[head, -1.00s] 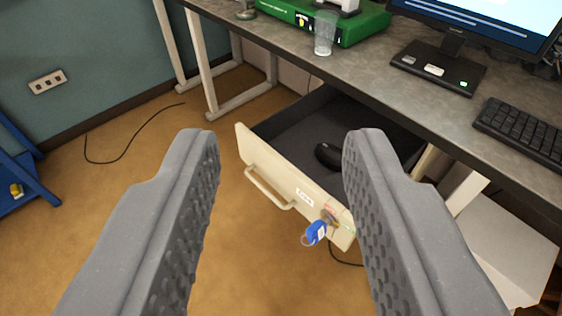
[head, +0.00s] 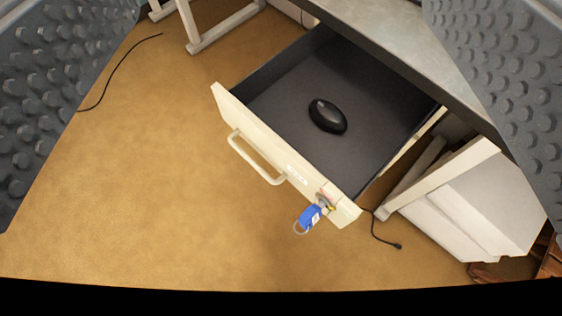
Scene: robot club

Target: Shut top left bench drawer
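The bench drawer (head: 240,112) is pulled well out from under the bench top, with its cream front and handle (head: 256,160) facing lower left. Its dark inside (head: 290,92) holds a black computer mouse (head: 327,116). A key with a blue tag (head: 309,216) hangs from the lock at the right end of the front. My gripper (head: 275,85) is open, with one finger at each side edge of the picture. Nothing is between the fingers at close range, and their tips are out of the picture. I see no contact with the drawer.
The grey bench top (head: 395,40) runs above the drawer at upper right. A white cabinet (head: 470,205) stands below, right of the drawer. A black cable (head: 385,235) lies on the floor near the lock end. The tan floor (head: 150,190) is clear in front of the handle.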

